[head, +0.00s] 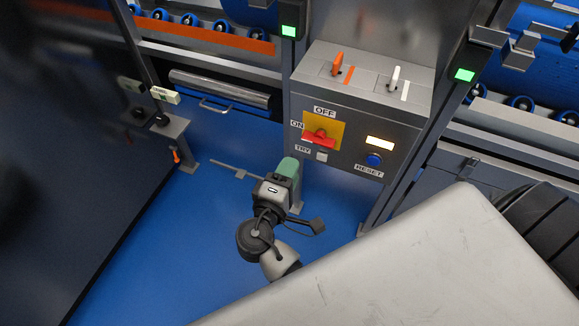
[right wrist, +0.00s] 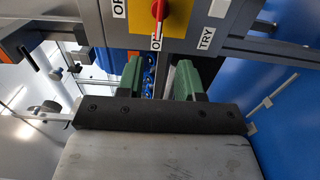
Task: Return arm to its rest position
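My right arm reaches up from the bottom middle of the head view. Its gripper (head: 287,168) is in front of and below the grey control box (head: 345,100), apart from the red handle. In the right wrist view the two green fingers of this gripper (right wrist: 160,82) stand apart with nothing between them. The red rotary handle (head: 320,139) sits on a yellow plate, lying toward the ON label. It also shows in the right wrist view (right wrist: 159,10). My left gripper is not in view.
Roller racks stand behind. A large dark panel (head: 60,150) fills the left. Blue floor (head: 190,260) is clear beside my arm.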

